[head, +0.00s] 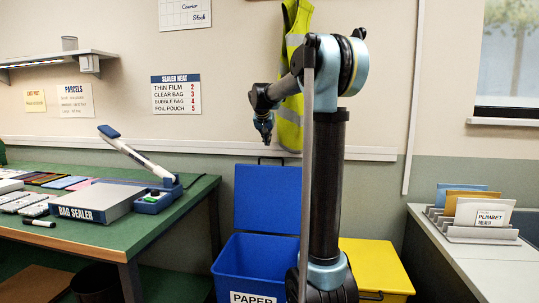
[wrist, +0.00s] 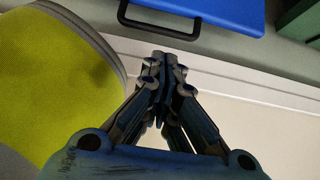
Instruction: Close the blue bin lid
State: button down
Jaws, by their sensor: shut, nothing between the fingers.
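The blue bin (head: 250,266) stands on the floor with a "PAPER" label on its front. Its blue lid (head: 267,198) is open and stands upright against the wall behind the bin. A dark handle (head: 272,159) sticks up from the lid's top edge. In the wrist view the lid (wrist: 225,12) shows at the top with its black handle (wrist: 160,28). My gripper (head: 265,138) is above the lid, pointing down, apart from the handle. In the wrist view my gripper (wrist: 163,62) has its fingers together, with nothing between them.
A yellow bin (head: 378,268) with its lid down stands to the right of the blue bin. A green table (head: 90,236) with a bag sealer (head: 92,202) is at left. A grey desk (head: 480,262) is at right. A yellow vest (head: 292,110) hangs behind my arm.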

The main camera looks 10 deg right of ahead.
jog(key=x, duration=1)
jog(key=shift+w, duration=0.15)
jog(key=shift+d+r, duration=0.1)
